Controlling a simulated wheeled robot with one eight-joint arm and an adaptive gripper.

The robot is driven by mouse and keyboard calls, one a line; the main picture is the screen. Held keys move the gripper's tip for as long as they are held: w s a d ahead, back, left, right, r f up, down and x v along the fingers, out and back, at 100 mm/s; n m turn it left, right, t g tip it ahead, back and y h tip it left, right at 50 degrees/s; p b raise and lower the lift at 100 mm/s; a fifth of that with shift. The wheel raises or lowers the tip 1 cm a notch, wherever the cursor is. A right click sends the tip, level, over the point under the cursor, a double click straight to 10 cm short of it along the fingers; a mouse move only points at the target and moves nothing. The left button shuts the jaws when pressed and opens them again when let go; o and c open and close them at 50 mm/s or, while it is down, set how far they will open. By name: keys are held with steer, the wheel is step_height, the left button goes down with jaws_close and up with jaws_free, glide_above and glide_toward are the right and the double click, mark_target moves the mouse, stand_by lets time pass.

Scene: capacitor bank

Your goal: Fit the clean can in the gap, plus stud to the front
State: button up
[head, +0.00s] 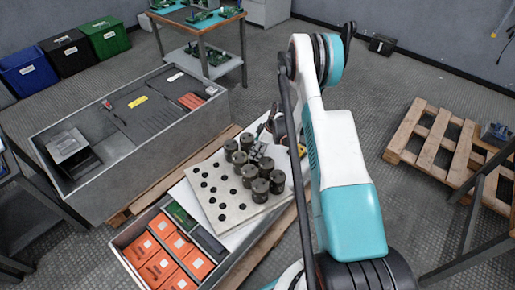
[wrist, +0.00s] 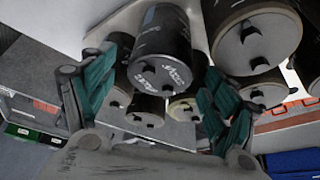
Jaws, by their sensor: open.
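Several dark cylindrical cans stand in a group on the right part of a pale plate with holes (head: 222,192); a front can (head: 261,190) shows clearly in the head view. My gripper (wrist: 166,62) is open in the wrist view, its teal fingers on either side of a dark can (wrist: 158,30) with two studs and pale marks on its end face. I cannot tell whether the fingers touch it. In the head view my gripper is small and partly lost among the cans. Which can is clean, the gap and the plus marks cannot be made out.
A larger can (wrist: 252,38) sits close to the right finger in the wrist view. Left of the plate is a grey cabinet (head: 160,150); in front is a bin with orange boxes (head: 158,268). A wooden pallet (head: 440,145) lies right. The plate's left holes are empty.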

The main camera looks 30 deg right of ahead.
steer(key=v, duration=1.2)
steer(key=s+a+r+m+t+h+p, duration=0.1)
steer(key=s+a+r+m, duration=0.15)
steer(key=a+r, duration=0.45)
steer(key=s+a+r+m+h, duration=0.1)
steer(key=s+a+r, duration=0.2)
steer(key=r, duration=0.8)
steer(key=s+a+r+m+t+h+p, duration=0.15)
steer(key=a+r, duration=0.25)
steer(key=r, duration=0.5)
steer(key=s+a+r+m, duration=0.3)
steer(key=s+a+r, duration=0.35)
steer(key=s, duration=0.25)
steer(key=s+a+m+t+b, duration=0.1)
steer(key=s+a+b, duration=0.1)
steer(key=s, duration=1)
steer(key=shift+f+t, duration=0.25)
steer(key=shift+t, duration=0.1)
steer(key=shift+a, duration=0.15)
